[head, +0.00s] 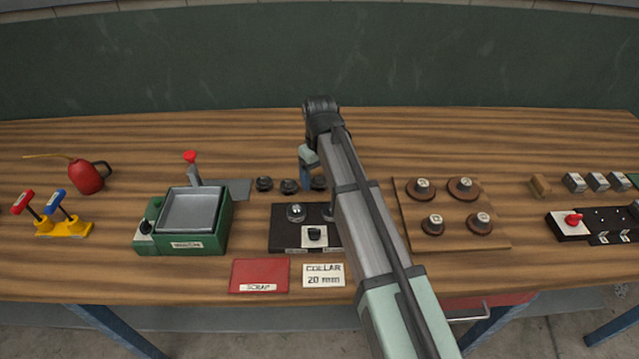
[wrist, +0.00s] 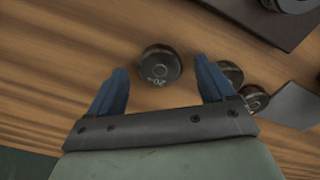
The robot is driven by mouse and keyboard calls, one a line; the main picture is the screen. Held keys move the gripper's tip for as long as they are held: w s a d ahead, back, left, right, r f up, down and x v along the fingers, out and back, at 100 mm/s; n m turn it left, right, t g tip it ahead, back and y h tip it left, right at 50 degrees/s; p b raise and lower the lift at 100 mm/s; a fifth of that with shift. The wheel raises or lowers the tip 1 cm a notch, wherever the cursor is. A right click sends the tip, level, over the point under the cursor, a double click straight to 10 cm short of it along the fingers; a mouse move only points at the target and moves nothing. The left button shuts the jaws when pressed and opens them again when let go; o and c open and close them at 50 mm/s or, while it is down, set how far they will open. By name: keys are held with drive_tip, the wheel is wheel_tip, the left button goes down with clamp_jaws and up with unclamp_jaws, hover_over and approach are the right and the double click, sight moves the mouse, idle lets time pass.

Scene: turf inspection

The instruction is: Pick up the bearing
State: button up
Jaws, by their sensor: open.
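Three small dark round parts stand in a row on the bench; I take them for the bearings, though no label names them so. The right one (head: 319,183) is partly behind my gripper (head: 306,172). The middle one (head: 289,186) and the left one (head: 264,184) are clear of it. In the wrist view my gripper (wrist: 160,66) is open, its blue fingers on either side of a dark round part (wrist: 159,63) marked 20. I cannot tell how far above it the fingertips are. Two more dark parts (wrist: 231,72) (wrist: 255,98) show beside and behind the right finger.
A black fixture plate (head: 280,236) stands in front of the row, partly behind my arm. A green-framed tray (head: 223,236) with a red-knobbed lever is left. A red scrap mat (head: 259,276) and a "COLLAR 20 mm" card (head: 323,275) lie in front. A peg board (head: 455,242) is right.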

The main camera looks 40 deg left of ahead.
drive_tip(key=shift+f, duration=0.55)
drive_tip(key=c, duration=1.3)
drive_tip(key=shift+o, duration=0.2)
